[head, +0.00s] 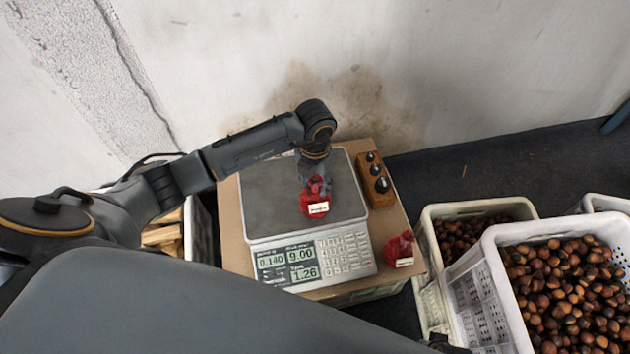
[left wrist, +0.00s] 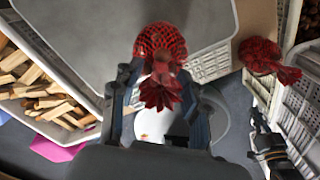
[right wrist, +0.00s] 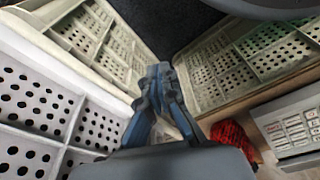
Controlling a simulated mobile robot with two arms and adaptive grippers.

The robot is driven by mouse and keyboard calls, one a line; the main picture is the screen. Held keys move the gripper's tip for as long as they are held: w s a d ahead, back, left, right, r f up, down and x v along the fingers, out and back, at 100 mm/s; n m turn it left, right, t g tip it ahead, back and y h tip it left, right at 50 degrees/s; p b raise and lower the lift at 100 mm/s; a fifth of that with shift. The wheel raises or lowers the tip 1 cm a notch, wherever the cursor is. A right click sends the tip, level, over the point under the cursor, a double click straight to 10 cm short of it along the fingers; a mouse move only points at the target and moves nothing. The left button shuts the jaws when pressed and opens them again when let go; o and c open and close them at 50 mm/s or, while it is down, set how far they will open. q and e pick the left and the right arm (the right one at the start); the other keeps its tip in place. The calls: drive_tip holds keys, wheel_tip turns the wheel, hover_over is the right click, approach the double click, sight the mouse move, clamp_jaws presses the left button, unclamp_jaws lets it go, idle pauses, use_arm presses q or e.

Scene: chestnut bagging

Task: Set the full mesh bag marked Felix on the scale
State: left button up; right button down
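A red mesh bag (head: 312,200) with a white tag is on the pan of the scale (head: 265,205); the tag's name is too small to read. The scale's display (head: 288,262) reads 0.140, 9.00 and 1.26. My left gripper (head: 315,177) is just above the bag. In the left wrist view, the fingers (left wrist: 160,88) stand apart on both sides of the bag's ruffled top (left wrist: 160,92), with gaps beside it. A second red bag (head: 399,248), also tagged, lies right of the scale. My right gripper (right wrist: 160,75) is shut and empty, above the crates.
A wooden block with dark knobs (head: 375,180) stands right of the pan. White crates of chestnuts (head: 492,245) are at the right. A crate of wood pieces (left wrist: 42,110) is left of the scale. The wall (head: 250,60) is behind. Most of the pan is clear.

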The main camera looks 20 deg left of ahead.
idle(0.3)
use_arm(q)
drive_tip(key=shift+r, duration=0.2)
wheel_tip(320, 180, up, 12)
drive_tip(key=p, duration=0.1)
drive_tip(key=shift+p, duration=0.4)
use_arm(e)
drive_tip(key=s+f, duration=0.3)
drive_tip(key=f, duration=0.2)
drive_tip(key=shift+s+d, duration=0.25)
drive_tip(key=shift+d, duration=0.05)
use_arm(q)
drive_tip(key=shift+f, duration=0.1)
